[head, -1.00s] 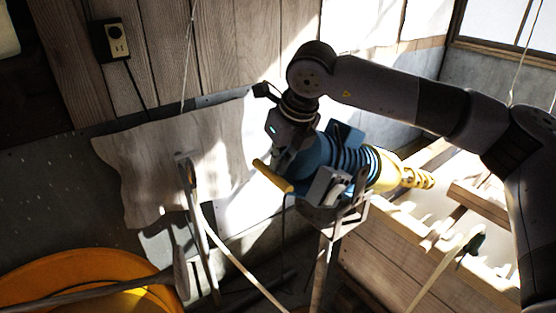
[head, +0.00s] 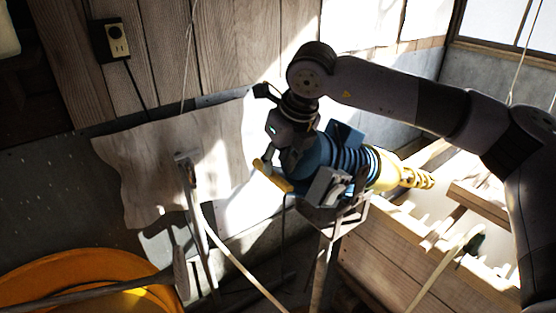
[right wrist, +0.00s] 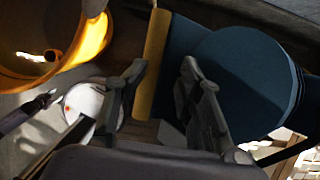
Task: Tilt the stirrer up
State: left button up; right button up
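The stirrer (head: 345,158) is a blue and yellow machine with a ribbed body, lying tilted on a metal stand (head: 325,215). Its yellow nose points right and its yellow handle bar (head: 274,178) sticks out at the left end. My right gripper (head: 270,156) is at this handle, reaching down from above. In the right wrist view the handle (right wrist: 153,65) runs between the two spread fingers of my right gripper (right wrist: 163,66). The left finger is close against the bar, and a gap shows on the other side. Contact is not clear. My left gripper is out of view.
An orange tub (head: 75,270) stands at the lower left with a long tool across it. An upright tool (head: 195,225) stands left of the stirrer. A wooden box (head: 400,255) is at the right. A plank wall (head: 215,45) with an outlet (head: 117,40) is behind.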

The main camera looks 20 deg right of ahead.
jog(key=shift+o, duration=0.2)
jog(key=shift+r, duration=0.1)
jog(key=v, duration=1.1)
jog(key=shift+r, duration=0.35)
jog(key=shift+s, duration=0.15)
